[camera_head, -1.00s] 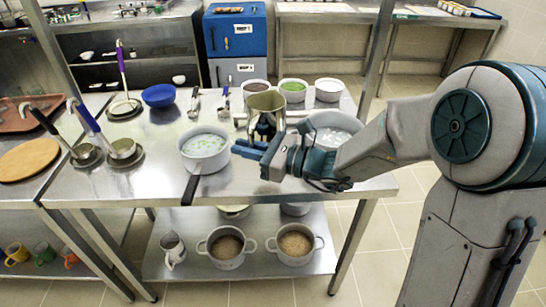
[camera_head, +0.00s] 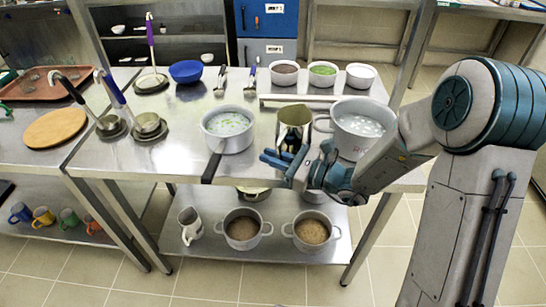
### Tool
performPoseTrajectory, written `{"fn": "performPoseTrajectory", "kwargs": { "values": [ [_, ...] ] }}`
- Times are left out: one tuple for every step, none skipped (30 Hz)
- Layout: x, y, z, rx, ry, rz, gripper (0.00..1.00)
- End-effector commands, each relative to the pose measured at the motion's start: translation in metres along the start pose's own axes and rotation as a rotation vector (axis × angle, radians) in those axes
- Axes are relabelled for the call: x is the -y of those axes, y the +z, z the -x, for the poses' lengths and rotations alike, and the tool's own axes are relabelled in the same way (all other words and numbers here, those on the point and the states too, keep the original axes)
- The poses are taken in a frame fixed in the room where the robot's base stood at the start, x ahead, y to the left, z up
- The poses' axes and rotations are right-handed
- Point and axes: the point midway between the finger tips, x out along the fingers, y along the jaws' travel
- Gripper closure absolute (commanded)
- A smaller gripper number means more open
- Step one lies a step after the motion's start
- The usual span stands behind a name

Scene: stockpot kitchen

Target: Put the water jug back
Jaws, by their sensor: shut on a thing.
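A metal jug with a brownish-olive inside (camera_head: 293,117) is at my gripper, between the white pan and the large pot. My gripper (camera_head: 284,158), with blue fingers, is shut on the jug from its near side. The fingers cover the jug's lower part, so I cannot tell whether its base touches the steel table (camera_head: 180,170). The jug looks about upright. A second, pale jug (camera_head: 190,226) stands on the lower shelf, apart from my gripper.
A white pan with green bits (camera_head: 228,128) is left of the jug, its dark handle pointing forward. A large pot (camera_head: 362,128) is close on the right. Ladles rest at the left.

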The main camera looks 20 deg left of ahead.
Motion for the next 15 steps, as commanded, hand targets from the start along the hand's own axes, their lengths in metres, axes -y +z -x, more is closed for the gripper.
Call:
{"fn": "performPoseTrajectory", "kwargs": {
  "values": [
    [0.0001, 0.0011, -0.0002, 0.002, 0.000, 0.003, 1.00],
    [0.0001, 0.0014, -0.0002, 0.002, 0.000, 0.003, 1.00],
    [0.0001, 0.0015, -0.0002, 0.002, 0.000, 0.003, 1.00],
    [0.0002, 0.0015, -0.0002, 0.002, 0.000, 0.003, 1.00],
    [0.0002, 0.0015, -0.0002, 0.002, 0.000, 0.003, 1.00],
    [0.0002, 0.0012, -0.0002, 0.002, 0.000, 0.003, 1.00],
    [0.0002, 0.0003, -0.0002, 0.002, 0.000, 0.003, 1.00],
    [0.0002, -0.0009, -0.0001, 0.002, 0.000, 0.003, 1.00],
    [0.0002, -0.0025, -0.0001, 0.002, 0.000, 0.003, 1.00],
    [0.0002, -0.0036, -0.0001, 0.002, 0.000, 0.003, 1.00],
    [0.0002, -0.0025, 0.0000, 0.001, 0.000, 0.002, 0.80],
    [0.0002, -0.0022, 0.0000, 0.001, 0.000, 0.002, 0.69],
    [0.0002, -0.0022, 0.0000, 0.001, 0.000, 0.002, 0.66],
    [0.0002, -0.0022, 0.0000, 0.001, 0.000, 0.002, 0.66],
    [0.0002, -0.0022, 0.0000, 0.001, 0.000, 0.001, 0.66]
  ]
}}
